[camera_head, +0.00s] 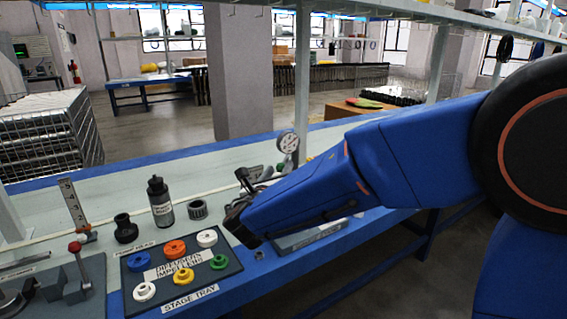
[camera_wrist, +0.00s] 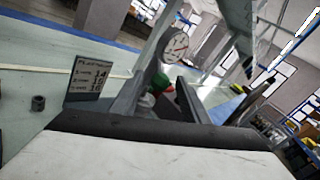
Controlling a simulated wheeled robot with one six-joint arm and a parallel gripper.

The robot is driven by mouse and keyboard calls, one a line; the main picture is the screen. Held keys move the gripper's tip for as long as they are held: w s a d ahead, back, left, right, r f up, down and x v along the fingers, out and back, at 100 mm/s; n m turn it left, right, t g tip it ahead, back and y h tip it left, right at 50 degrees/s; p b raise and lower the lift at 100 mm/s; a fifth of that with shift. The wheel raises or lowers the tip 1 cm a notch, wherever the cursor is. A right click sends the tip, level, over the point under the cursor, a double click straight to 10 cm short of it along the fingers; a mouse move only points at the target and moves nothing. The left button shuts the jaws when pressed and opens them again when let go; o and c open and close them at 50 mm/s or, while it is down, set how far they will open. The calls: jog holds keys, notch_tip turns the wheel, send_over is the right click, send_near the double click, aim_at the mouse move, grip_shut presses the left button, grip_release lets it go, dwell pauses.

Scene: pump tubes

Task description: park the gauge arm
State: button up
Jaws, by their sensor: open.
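The gauge arm's round white dial (camera_head: 288,142) stands behind my gripper in the head view. It also shows in the wrist view (camera_wrist: 180,43), beyond and above the fingers. The arm that carries the dial is mostly hidden behind my own arm in the head view. My gripper (camera_head: 243,190) is over the bench, just right of the stage tray. In the wrist view my gripper (camera_wrist: 157,100) has its fingers apart, with small green and red parts (camera_wrist: 160,82) showing beyond the gap. I cannot tell how far off these parts are. Nothing is seen held.
A dark stage tray (camera_head: 222,268) holds several coloured impellers. A black bottle (camera_head: 160,203), dark fitting (camera_head: 125,229) and grey ring (camera_head: 197,209) stand behind it. A red-knobbed lever (camera_head: 76,250) is at left. A small sign (camera_wrist: 95,81) stands left of the fingers. A shelf post (camera_head: 302,80) rises behind.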

aim_at(283, 162)
jog(key=shift+w+d, duration=0.2)
jog(key=shift+w, duration=0.85)
jog(key=shift+w+d, duration=0.2)
jog(key=shift+w, duration=0.8)
jog(key=shift+w+d, duration=0.2)
jog(key=shift+w, duration=0.85)
jog(key=shift+c, duration=0.7)
grip_shut()
